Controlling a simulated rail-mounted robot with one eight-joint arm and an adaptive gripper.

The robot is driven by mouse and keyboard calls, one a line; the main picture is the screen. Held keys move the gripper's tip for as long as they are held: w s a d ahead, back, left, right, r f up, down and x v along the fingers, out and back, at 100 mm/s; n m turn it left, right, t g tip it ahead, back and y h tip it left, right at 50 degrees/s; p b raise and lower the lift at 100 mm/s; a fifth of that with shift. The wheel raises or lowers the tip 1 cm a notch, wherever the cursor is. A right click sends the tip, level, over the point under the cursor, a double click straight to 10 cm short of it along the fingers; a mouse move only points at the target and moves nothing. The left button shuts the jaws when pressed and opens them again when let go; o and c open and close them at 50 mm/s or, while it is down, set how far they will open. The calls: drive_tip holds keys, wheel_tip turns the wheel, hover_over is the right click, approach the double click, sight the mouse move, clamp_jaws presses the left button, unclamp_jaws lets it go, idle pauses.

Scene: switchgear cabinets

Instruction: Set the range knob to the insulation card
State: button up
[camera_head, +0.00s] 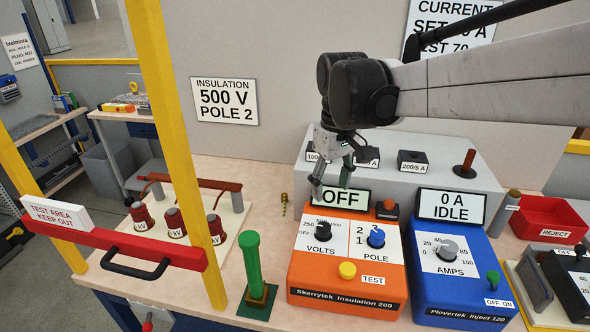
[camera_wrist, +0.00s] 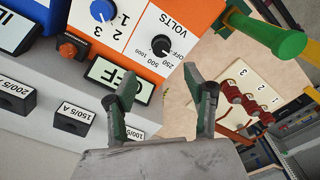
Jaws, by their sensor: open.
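The range knob (camera_head: 323,230) is the black VOLTS knob on the orange insulation tester (camera_head: 380,290); it also shows in the wrist view (camera_wrist: 160,45). Its scale reads OFF, 250, 500 and 1000. I cannot tell surely where its pointer stands. The tester's display (camera_head: 342,198) reads OFF. The insulation card (camera_head: 225,101) on the back wall reads 500 V, POLE 2. My gripper (camera_head: 332,182) is open and empty, above and behind the tester's display, apart from the knob. In the wrist view its fingers (camera_wrist: 165,88) spread below the knob.
A blue injector (camera_head: 460,285) stands at right, a green post (camera_head: 252,262) at left. A red barrier (camera_head: 120,240) and yellow posts stand at left front.

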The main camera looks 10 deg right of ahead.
sight(324, 226)
drive_tip(key=shift+g, duration=0.3)
drive_tip(key=f, duration=0.4)
drive_tip(key=w+f, duration=0.1)
drive_tip(key=f, duration=0.9)
drive_tip(key=shift+w+a, duration=0.15)
drive_tip(key=shift+a, duration=0.1)
drive_tip(key=c, duration=1.1)
